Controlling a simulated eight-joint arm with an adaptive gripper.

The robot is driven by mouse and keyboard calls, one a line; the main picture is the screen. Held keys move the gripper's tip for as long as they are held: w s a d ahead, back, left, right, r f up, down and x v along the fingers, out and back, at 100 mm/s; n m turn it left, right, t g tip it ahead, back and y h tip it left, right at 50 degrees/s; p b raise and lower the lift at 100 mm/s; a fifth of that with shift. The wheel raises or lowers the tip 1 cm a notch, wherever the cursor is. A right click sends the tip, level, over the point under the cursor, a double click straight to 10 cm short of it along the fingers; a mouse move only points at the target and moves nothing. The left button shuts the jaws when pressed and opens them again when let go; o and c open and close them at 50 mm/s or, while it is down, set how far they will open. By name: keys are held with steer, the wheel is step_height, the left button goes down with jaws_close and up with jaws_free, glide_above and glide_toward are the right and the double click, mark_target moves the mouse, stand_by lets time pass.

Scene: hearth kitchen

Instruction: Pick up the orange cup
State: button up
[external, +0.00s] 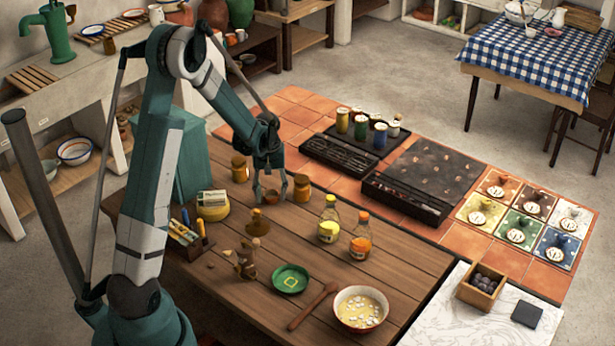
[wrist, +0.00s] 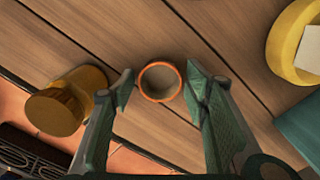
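The orange cup (wrist: 160,81) stands upright on the wooden table, seen from above in the wrist view as an orange rim around a dull, empty-looking inside. My gripper (external: 269,191) points down over the table's far side in the external view. Its fingers are open, one on each side of the cup in the wrist view, with gaps between them and the rim. I cannot tell how far the fingertips are above the cup. In the external view the cup is mostly hidden by the fingers.
An amber jar (wrist: 66,101) stands close to the left finger in the wrist view; it also shows in the external view (external: 302,188). Another jar (external: 240,168) is behind the gripper. A brown bottle (external: 258,223) stands in front. A yellow container (external: 213,207) is to the left.

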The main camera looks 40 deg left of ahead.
steer(key=c, duration=0.7)
steer(key=shift+o, duration=0.2)
step_height(320, 180, up, 10)
steer(key=p, duration=0.1)
stand_by(0.7)
